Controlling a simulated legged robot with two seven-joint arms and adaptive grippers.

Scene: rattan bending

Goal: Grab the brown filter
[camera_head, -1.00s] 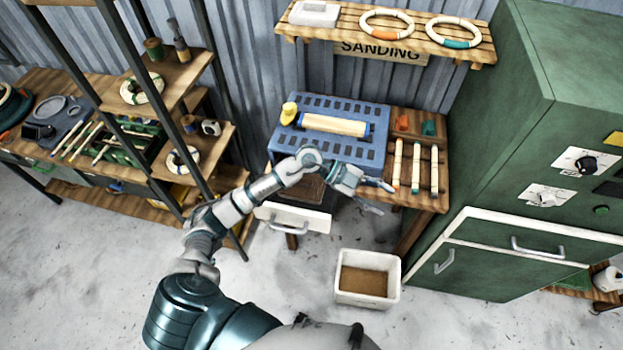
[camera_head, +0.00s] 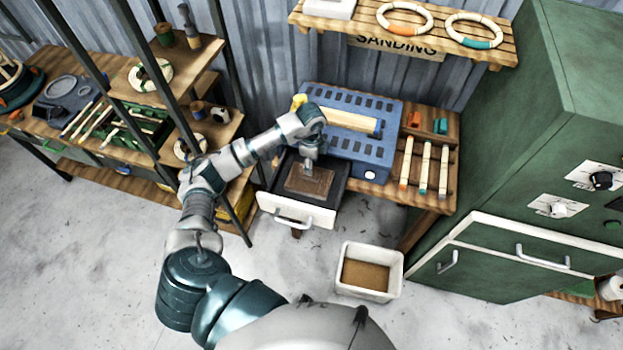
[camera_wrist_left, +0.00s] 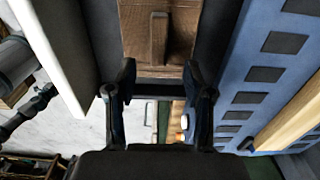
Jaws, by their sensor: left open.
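The brown filter (camera_head: 308,184) is a flat rectangular plate lying in the open dark drawer with a white front (camera_head: 292,212). In the left wrist view the filter (camera_wrist_left: 130,35) shows a raised brown bar handle (camera_wrist_left: 159,38) in its middle. My left gripper (camera_head: 309,163) is over the back part of the drawer. In the left wrist view its two dark fingers (camera_wrist_left: 160,76) are apart with nothing between them, and the filter's near edge shows just beyond the tips. My right gripper is not in view.
The blue slotted machine (camera_head: 357,155) stands right beside the drawer. A white bin (camera_head: 370,250) with brown contents is on the floor. Wooden shelves (camera_head: 165,75) stand left, a green cabinet (camera_head: 520,170) right.

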